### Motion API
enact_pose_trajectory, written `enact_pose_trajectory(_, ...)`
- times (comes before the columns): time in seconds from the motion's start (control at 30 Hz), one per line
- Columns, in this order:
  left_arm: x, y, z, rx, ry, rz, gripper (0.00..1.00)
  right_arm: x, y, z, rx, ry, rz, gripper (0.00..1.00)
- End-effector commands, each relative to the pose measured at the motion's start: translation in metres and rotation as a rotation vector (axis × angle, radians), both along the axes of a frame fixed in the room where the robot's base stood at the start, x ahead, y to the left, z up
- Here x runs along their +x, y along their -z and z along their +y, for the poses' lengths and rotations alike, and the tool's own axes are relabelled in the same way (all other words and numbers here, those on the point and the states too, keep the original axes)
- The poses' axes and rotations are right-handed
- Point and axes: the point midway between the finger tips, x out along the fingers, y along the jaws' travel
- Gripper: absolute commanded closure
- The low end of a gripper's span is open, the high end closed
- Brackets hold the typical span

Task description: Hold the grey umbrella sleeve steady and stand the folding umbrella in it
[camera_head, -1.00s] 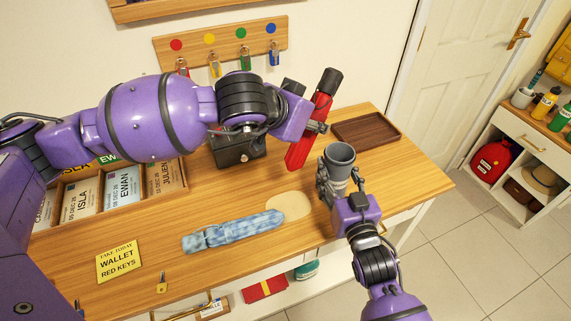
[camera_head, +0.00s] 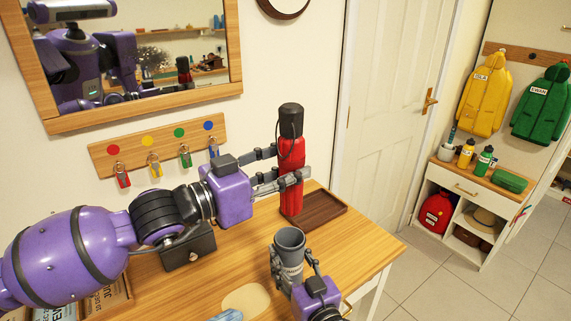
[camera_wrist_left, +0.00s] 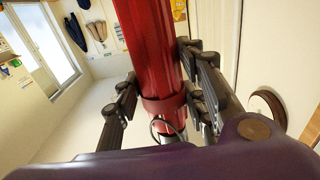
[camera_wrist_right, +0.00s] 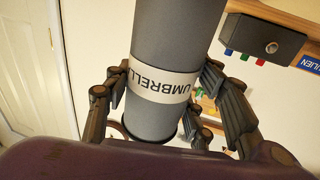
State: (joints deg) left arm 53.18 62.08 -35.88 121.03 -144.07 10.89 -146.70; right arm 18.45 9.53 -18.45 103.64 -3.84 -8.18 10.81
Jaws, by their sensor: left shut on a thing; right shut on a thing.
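The red folding umbrella (camera_head: 291,165) with a black handle is upright in the head view, above and behind the sleeve, over the brown tray's left end. My left gripper (camera_head: 296,168) is shut on it; the red body also fills the middle of the left wrist view (camera_wrist_left: 150,50). The grey umbrella sleeve (camera_head: 289,245) stands upright with its open mouth up, in front of the umbrella. My right gripper (camera_head: 293,270) is shut on it. The right wrist view shows the sleeve (camera_wrist_right: 172,50) between the fingers, with its white UMBRELLA label. The sleeve's base is hidden in the head view.
A brown tray (camera_head: 330,212) lies at the table's back right. A black box (camera_head: 188,250) sits under my left arm. A key rack (camera_head: 160,145) and a mirror (camera_head: 140,118) hang on the wall behind. A beige oval (camera_head: 245,300) lies left of the sleeve.

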Motion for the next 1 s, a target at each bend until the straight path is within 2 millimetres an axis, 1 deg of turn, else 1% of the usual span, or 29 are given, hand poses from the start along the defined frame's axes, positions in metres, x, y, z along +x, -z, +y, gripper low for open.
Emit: enact_pose_trajectory(1.0, 0.0, 0.081, 0.0, -0.001, 0.0, -0.001, 0.98, 0.0, 0.0, 0.0, 0.0, 0.0, 0.001, 0.75)
